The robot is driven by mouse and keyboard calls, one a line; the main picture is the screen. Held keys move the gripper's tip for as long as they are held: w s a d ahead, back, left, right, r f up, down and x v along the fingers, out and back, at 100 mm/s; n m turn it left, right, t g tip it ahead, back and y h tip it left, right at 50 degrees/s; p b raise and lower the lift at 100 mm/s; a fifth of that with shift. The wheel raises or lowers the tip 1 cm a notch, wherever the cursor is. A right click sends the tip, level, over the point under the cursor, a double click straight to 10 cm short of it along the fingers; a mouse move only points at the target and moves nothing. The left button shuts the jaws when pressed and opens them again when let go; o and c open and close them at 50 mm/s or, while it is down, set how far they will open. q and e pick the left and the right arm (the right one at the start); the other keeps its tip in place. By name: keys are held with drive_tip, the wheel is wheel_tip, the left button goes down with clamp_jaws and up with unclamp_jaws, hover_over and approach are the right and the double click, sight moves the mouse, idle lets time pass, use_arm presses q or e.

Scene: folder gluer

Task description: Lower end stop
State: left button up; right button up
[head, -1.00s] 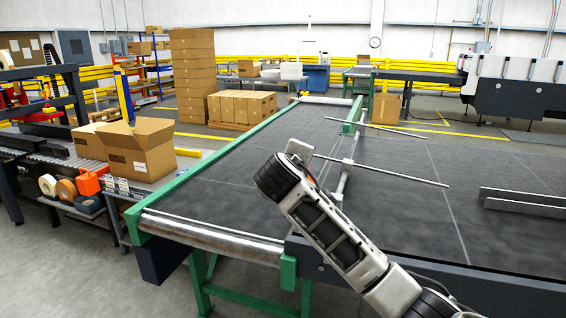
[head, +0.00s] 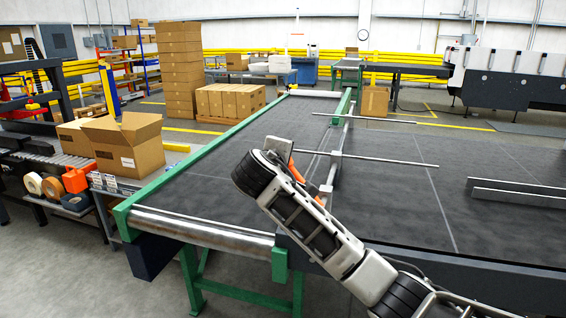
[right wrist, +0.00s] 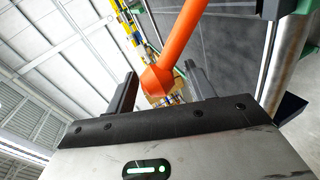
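The end stop appears to be the bar assembly over the dark belt, with a clamp block (head: 335,155), a thin cross rod (head: 390,161) and an orange lever (head: 297,171). My right gripper reaches in from the lower right and partly covers the lever in the head view. In the right wrist view, the orange lever (right wrist: 180,40) runs between the two black fingers of my right gripper (right wrist: 160,72). The fingers stand apart, with space visible beside the lever; contact is unclear. My left gripper is out of view.
The belt (head: 220,185) has a green side rail (head: 190,172) and a steel roller (head: 200,228) at its near end. Metal side plates (head: 518,194) stand on the right. An open carton (head: 128,145) and tape rolls (head: 52,187) sit left. The belt's left part is clear.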

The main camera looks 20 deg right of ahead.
drive_tip(key=b+v, duration=0.2)
drive_tip(key=v, duration=1.4)
drive_tip(key=shift+d, duration=0.1)
drive_tip(key=s+a+f+y, duration=0.2)
drive_tip(key=f+y, duration=0.2)
drive_tip(key=f, duration=1)
drive_tip(key=s+a+f+y, duration=0.15)
drive_tip(key=f+y, duration=0.25)
drive_tip(key=f, duration=1.1)
drive_tip(key=s+f+m+y, duration=0.1)
drive_tip(key=s+f+m, duration=0.2)
drive_tip(key=s+f, duration=0.3)
drive_tip(key=s+f+m+g+y, duration=0.1)
drive_tip(key=s+f+m+y, duration=0.1)
drive_tip(key=s+f, duration=0.5)
drive_tip(key=s+d, duration=0.1)
drive_tip(key=s, duration=0.4)
drive_tip(key=shift+s+f+m+y, duration=0.25)
drive_tip(key=shift+f+m+y, duration=0.05)
drive_tip(key=shift+m, duration=0.1)
drive_tip(key=shift+a, duration=0.1)
